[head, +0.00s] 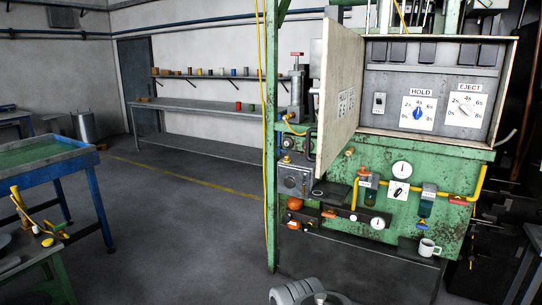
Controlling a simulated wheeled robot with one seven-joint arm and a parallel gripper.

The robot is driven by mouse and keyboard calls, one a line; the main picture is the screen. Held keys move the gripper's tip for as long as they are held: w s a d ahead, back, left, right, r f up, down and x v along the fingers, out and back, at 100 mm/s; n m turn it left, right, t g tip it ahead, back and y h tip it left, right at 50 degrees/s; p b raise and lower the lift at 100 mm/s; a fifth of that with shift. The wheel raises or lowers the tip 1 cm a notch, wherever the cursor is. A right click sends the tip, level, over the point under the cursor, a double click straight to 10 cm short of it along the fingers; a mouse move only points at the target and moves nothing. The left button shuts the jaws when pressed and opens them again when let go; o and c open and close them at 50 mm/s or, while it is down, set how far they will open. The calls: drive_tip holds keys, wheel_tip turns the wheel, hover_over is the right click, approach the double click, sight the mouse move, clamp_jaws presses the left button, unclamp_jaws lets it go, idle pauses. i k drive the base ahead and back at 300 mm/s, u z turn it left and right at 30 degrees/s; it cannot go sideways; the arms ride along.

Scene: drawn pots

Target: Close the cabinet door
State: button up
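The cabinet (377,65) is a cream box on top of a green machine at the right. Its door (341,80) stands open, hinged on the cabinet's left side and swung out toward me. Inside the open cabinet is a grey panel with two white dials, HOLD (418,112) and EJECT (465,111), a small switch and several dark blocks along the top. A grey rounded part of my arm shows at the bottom edge, below the machine. My gripper's fingers are not in view.
The green machine (385,160) carries gauges, yellow pipes and a white mug (428,248) on a low ledge. A green post (271,130) stands left of the door. A blue-legged table (50,165) is at the left. The grey floor between is clear.

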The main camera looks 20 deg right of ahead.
sight(342, 49)
drive_tip(key=u, duration=0.65)
drive_tip(key=i, duration=0.6)
drive_tip(key=u, duration=0.5)
drive_tip(key=i, duration=1.3)
drive_tip(key=z, duration=0.45)
drive_tip(key=i, duration=0.7)
drive_tip(key=z, duration=1.3)
drive_tip(key=i, duration=0.65)
drive_tip(key=z, duration=0.65)
